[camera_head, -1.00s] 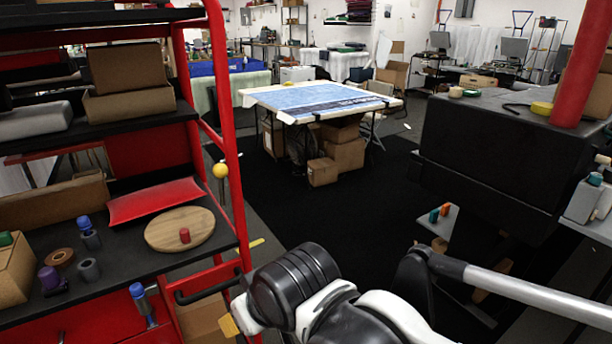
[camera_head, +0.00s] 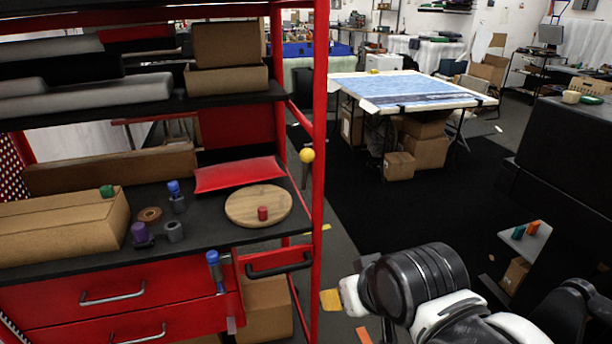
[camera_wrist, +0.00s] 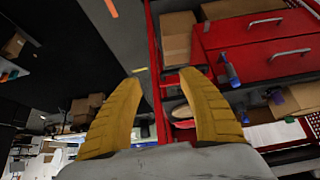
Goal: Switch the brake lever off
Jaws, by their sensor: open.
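A lever with a yellow ball knob (camera_head: 307,155) stands at the red cart's right front post, its short dark stem below the ball. A second, blue-topped handle (camera_head: 214,272) hangs upright at the cart's drawer front; a blue handle also shows in the wrist view (camera_wrist: 231,73). I cannot tell for sure which of them is the brake lever. My gripper (camera_head: 330,300) is low, right of the cart post and apart from both. In the wrist view its two yellow fingers (camera_wrist: 160,82) are spread with nothing between them.
The red cart (camera_head: 150,285) fills the left, with a black bar handle (camera_head: 278,265) near my gripper. A table (camera_head: 440,82) stands behind; dark floor between is open.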

